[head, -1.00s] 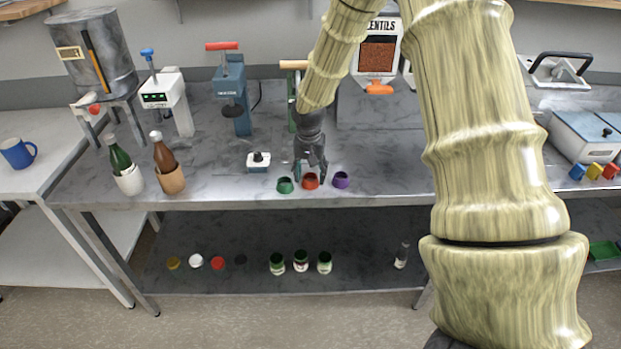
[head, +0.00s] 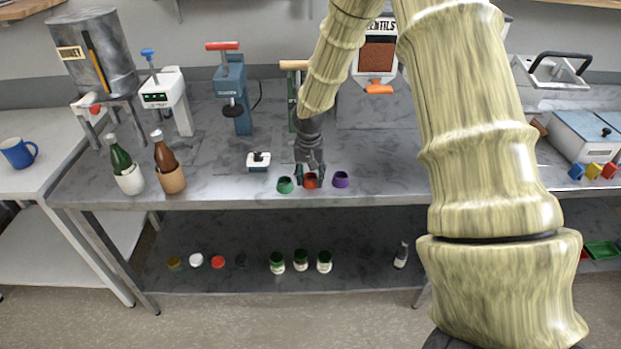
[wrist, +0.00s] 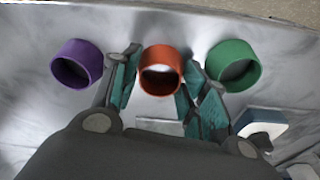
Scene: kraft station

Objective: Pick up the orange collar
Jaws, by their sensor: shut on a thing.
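The orange collar (head: 310,181) is a short open ring near the front edge of the bench, between a green collar (head: 285,185) and a purple collar (head: 340,179). My gripper (head: 310,179) is down at the orange collar, with a finger on each side of it, shut on it. In the wrist view the orange collar (wrist: 161,70) sits between the teal finger pads (wrist: 158,85). The purple collar (wrist: 77,64) is at left there and the green collar (wrist: 233,65) at right, close beside the fingers. I cannot tell whether the orange collar is off the bench.
A small white-and-dark block (head: 259,161) lies left of the collars. Two bottles in holders, green (head: 120,162) and brown (head: 165,160), stand further left. Presses stand behind. Several jars and lids lie on the lower shelf (head: 350,270).

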